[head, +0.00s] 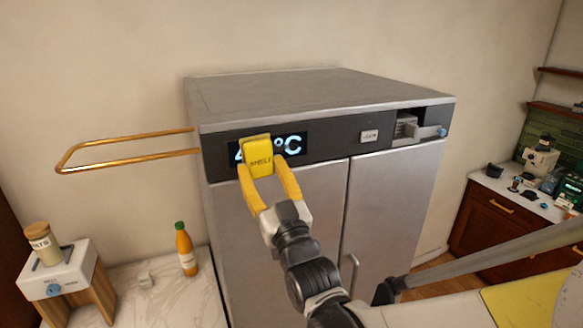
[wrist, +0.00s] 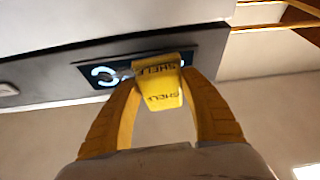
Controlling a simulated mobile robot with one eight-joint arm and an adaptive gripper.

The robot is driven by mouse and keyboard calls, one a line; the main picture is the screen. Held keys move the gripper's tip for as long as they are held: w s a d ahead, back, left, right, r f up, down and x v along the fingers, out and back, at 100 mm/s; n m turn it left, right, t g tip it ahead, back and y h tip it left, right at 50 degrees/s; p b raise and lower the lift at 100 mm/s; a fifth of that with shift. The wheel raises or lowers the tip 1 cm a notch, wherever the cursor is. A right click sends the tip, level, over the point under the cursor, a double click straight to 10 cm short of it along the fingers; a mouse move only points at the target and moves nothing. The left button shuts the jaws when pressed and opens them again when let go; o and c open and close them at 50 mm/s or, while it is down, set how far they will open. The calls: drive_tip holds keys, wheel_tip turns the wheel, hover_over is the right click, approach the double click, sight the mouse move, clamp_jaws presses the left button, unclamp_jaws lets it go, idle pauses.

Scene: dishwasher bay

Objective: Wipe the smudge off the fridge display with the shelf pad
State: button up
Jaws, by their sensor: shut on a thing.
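The yellow shelf pad (head: 258,154), marked "SHELF", is held between the yellow fingers of my gripper (head: 265,172). It is in front of the fridge display (head: 293,143) and covers the middle of its reading. The pad also shows in the wrist view (wrist: 158,84), with my gripper (wrist: 158,95) shut on it. I cannot tell for sure whether the pad touches the glass. In the wrist view a greyish smear, perhaps the smudge (wrist: 124,72), shows beside the pad on the display. The steel fridge (head: 290,215) stands upright with its doors closed.
A brass rail (head: 120,165) sticks out left of the fridge. A jar (head: 42,243) sits on a white appliance (head: 60,280) at left. A small label (head: 369,136) is on the panel.

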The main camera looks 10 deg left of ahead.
sight(299, 146)
drive_tip(key=shift+w+a+b, duration=0.3)
drive_tip(key=shift+w+a, duration=0.25)
drive_tip(key=shift+w, duration=0.35)
idle(0.8)
drive_tip(key=shift+w+d+b, duration=0.45)
drive_tip(key=shift+w+d, duration=0.5)
drive_tip(key=shift+d, duration=0.6)
drive_tip(key=shift+w+d+b, duration=0.4)
drive_tip(key=shift+w+d, duration=0.6)
drive_tip(key=shift+d, duration=0.6)
drive_tip(key=shift+w+d+b, duration=0.45)
drive_tip(key=shift+w+d, duration=0.5)
drive_tip(key=shift+d, duration=0.6)
drive_tip(key=shift+s+a+b, duration=0.4)
drive_tip(key=shift+s+a, duration=0.6)
drive_tip(key=shift+a, duration=0.6)
drive_tip(key=shift+s+a+b, duration=0.35)
drive_tip(key=shift+s+a, duration=0.6)
drive_tip(key=shift+a, duration=0.6)
drive_tip(key=shift+s+a+b, duration=0.4)
drive_tip(key=shift+s+a, duration=0.6)
drive_tip(key=shift+a, duration=0.6)
